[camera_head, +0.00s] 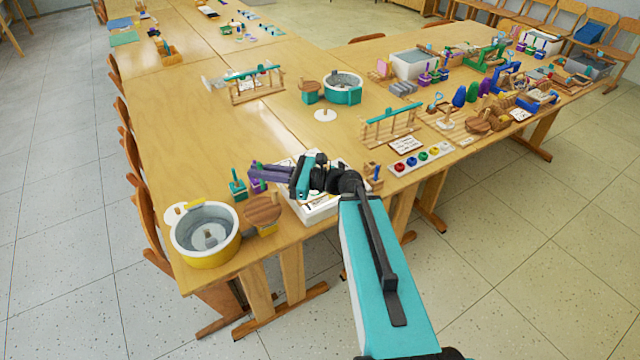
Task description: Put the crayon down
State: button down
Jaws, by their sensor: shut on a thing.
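My gripper (258,172) reaches left over the front part of the near wooden table (190,120). Its dark purple fingers are shut on the crayon. The crayon itself is too small and too covered by the fingers to make out. Beneath and behind my gripper is a white box or tray (318,212), partly hidden by the wrist.
Small teal (238,188) and purple blocks stand close to the fingers. A paint-pot tray (420,158) is at right. The table's left middle is clear.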

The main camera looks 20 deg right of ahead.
jog(key=shift+s+d, duration=0.1)
jog(key=shift+d, duration=0.65)
jog(key=shift+a, duration=0.1)
